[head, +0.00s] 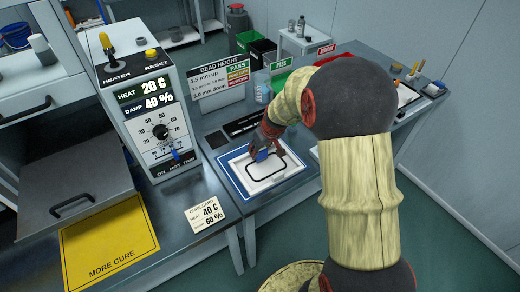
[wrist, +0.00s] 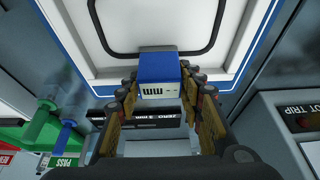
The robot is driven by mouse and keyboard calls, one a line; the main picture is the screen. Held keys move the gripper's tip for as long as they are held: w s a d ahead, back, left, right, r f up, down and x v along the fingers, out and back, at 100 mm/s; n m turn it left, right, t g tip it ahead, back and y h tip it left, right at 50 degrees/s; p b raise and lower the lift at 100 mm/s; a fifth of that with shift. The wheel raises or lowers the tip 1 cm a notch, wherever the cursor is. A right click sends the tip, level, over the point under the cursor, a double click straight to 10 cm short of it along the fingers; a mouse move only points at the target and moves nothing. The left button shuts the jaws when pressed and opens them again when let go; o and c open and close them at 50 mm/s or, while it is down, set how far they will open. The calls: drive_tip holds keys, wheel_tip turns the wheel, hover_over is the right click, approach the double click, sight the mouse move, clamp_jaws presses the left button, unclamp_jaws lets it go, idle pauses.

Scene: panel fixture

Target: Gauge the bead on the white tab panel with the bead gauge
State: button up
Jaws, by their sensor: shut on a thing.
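The white tab panel (head: 283,172) lies flat on a blue-bordered mat (head: 238,187) on the bench. A black bead runs around it as a rounded rectangle, seen also in the wrist view (wrist: 205,43). My gripper (head: 264,150) is over the panel's far left part. It is shut on the bead gauge (wrist: 158,68), a small blue block with a white face marked "mm", which shows as a blue spot in the head view (head: 261,155). In the wrist view the gauge covers part of the bead's near side. I cannot tell whether it touches the bead.
A bead height sign (head: 222,86) stands behind the mat, near a dark strip (wrist: 160,117) marked "ZERO 3 mm". The heater box (head: 150,115) reads 20 C and 40 % at left. A cure card (head: 206,214) lies in front. Green (head: 248,40) and black bins stand behind.

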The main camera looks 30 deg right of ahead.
drive_tip(key=shift+f+b, duration=0.4)
drive_tip(key=shift+b, duration=0.15)
idle(1.7)
drive_tip(key=shift+r+p, duration=2.6)
drive_tip(key=shift+r, duration=1.5)
